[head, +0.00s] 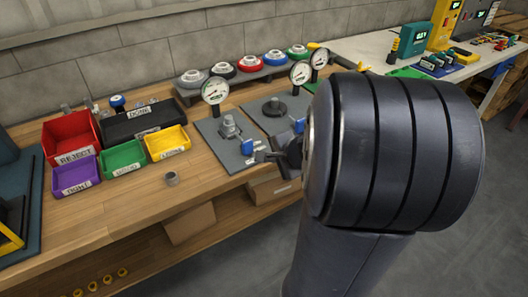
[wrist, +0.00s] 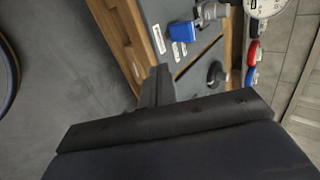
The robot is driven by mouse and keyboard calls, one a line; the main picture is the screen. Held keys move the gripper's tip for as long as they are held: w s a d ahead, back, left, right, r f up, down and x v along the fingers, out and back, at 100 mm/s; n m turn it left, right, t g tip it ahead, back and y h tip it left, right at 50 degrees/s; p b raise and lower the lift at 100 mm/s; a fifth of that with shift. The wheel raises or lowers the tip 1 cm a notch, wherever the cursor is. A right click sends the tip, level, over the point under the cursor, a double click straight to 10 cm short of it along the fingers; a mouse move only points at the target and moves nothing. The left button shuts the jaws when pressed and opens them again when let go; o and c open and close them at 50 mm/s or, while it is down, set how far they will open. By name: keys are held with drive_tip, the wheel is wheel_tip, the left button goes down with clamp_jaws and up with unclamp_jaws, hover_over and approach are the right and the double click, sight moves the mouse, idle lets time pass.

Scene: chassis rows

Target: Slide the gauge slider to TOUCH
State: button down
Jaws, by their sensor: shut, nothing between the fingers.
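A grey gauge plate (head: 212,138) lies on the wooden bench, with a round dial gauge (head: 215,91), a metal fixture and a blue slider block (head: 247,147) at its front right. My gripper (head: 266,157) is shut and empty, just right of the slider block in the head view. In the wrist view the shut fingers (wrist: 158,74) are below the block, with a visible gap. My arm hides part of the bench to the right.
A second plate (head: 262,122) with a black disc (head: 274,107) and another blue block (head: 299,127) lies to the right. Coloured bins, including a red one (head: 70,137), stand at left. A small metal ring (head: 172,179) lies on the bench's bare front.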

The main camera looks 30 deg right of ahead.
sight(249, 144)
drive_tip(key=x, duration=0.6)
drive_tip(key=w+r+x, duration=0.1)
drive_tip(key=x, duration=0.2)
drive_tip(key=shift+w+f+b, duration=0.2)
drive_tip(key=shift+w+b, duration=0.15)
drive_tip(key=shift+b, duration=0.05)
drive_tip(key=shift+w, duration=0.85)
drive_tip(key=shift+w+a+p, duration=0.1)
drive_tip(key=shift+w+p, duration=0.35)
drive_tip(key=shift+w, duration=1.35)
